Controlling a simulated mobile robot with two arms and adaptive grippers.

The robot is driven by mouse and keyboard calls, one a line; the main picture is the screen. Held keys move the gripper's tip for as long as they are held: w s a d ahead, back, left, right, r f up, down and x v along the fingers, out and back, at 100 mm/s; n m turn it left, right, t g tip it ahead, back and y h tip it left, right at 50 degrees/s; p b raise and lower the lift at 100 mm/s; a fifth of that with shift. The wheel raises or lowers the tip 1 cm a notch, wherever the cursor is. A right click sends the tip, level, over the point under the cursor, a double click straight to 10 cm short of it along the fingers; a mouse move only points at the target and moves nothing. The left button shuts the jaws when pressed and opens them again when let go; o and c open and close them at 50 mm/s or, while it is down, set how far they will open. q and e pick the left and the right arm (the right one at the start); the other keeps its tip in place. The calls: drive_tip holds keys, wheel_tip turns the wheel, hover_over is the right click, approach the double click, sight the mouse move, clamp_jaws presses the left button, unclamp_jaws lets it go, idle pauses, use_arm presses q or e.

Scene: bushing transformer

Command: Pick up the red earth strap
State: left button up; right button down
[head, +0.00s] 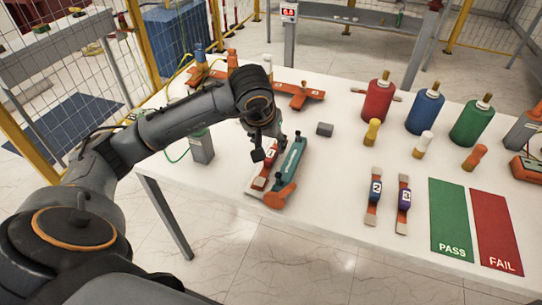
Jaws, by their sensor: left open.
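The red earth strap (260,183), marked 1, lies near the table's front edge. Its upper part is partly hidden by my left gripper. My left gripper (272,149) is open, pointing down right over the strap's far end. I cannot tell whether its fingers touch the strap. My right gripper is not in view.
Red (378,101), blue (424,112) and green (471,122) bushings stand behind. A small grey block (324,129) lies nearby.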

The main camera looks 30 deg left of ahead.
sight(271, 154)
use_arm(q)
drive_tip(key=p+x, duration=0.2)
drive_tip(key=x, duration=0.3)
drive_tip(key=shift+s+a+f, duration=0.15)
drive_tip(key=shift+f, duration=0.3)
clamp_jaws()
